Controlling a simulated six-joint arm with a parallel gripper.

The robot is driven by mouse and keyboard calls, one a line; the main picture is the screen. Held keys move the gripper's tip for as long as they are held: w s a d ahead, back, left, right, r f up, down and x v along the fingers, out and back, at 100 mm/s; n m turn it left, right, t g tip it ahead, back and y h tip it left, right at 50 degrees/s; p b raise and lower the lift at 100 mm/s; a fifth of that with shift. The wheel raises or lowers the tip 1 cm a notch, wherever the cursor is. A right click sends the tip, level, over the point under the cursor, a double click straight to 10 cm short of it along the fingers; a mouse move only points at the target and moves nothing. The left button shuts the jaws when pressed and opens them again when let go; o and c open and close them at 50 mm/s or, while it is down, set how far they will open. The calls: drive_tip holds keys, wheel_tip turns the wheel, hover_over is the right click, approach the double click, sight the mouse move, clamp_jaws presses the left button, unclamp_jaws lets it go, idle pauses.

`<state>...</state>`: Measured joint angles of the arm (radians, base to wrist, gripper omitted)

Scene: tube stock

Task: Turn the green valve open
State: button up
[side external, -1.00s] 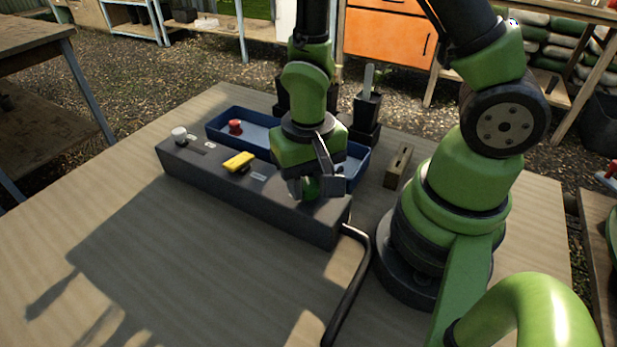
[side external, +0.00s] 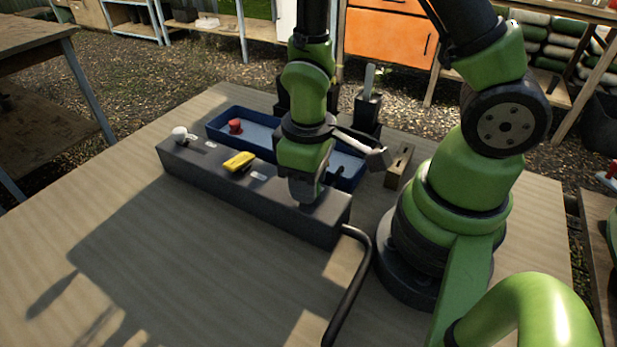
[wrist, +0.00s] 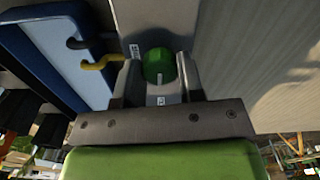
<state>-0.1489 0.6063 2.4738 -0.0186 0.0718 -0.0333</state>
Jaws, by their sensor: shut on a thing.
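The green valve (wrist: 157,66) shows in the wrist view between my two fingers, near the end of the dark grey panel box (wrist: 152,20). My gripper (wrist: 160,76) is shut on it, with one finger on each side. In the side external view my gripper (side external: 304,196) points down onto the right end of the grey box (side external: 240,195), and hides the valve there. A yellow handle (side external: 239,161) and a white knob (side external: 179,133) sit further left on the same box.
A wooden block with a slot (side external: 398,166) and a dark holder (side external: 368,108) stand to the right. A black pipe (side external: 350,290) leaves the box's right end. The table front is clear.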

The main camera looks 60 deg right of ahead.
drive_tip(key=shift+n, duration=0.3)
drive_tip(key=o, duration=0.9)
drive_tip(key=shift+r, duration=0.1)
wheel_tip(320, 180, up, 10)
drive_tip(key=shift+f, duration=0.1)
idle(0.4)
drive_tip(key=s+r+m+t, duration=0.2)
drive_tip(key=r, duration=0.2)
drive_tip(key=s+r+m+t+y, duration=0.1)
drive_tip(key=s+r+m+t, duration=0.1)
drive_tip(key=r, duration=0.2)
drive_tip(key=s+r+m+t+y, duration=0.1)
drive_tip(key=r+m+t, duration=0.1)
drive_tip(key=r, duration=0.3)
drive_tip(key=shift+s+d+t, duration=0.15)
drive_tip(key=shift+s+t, duration=0.25)
drive_tip(key=shift+t, duration=0.2)
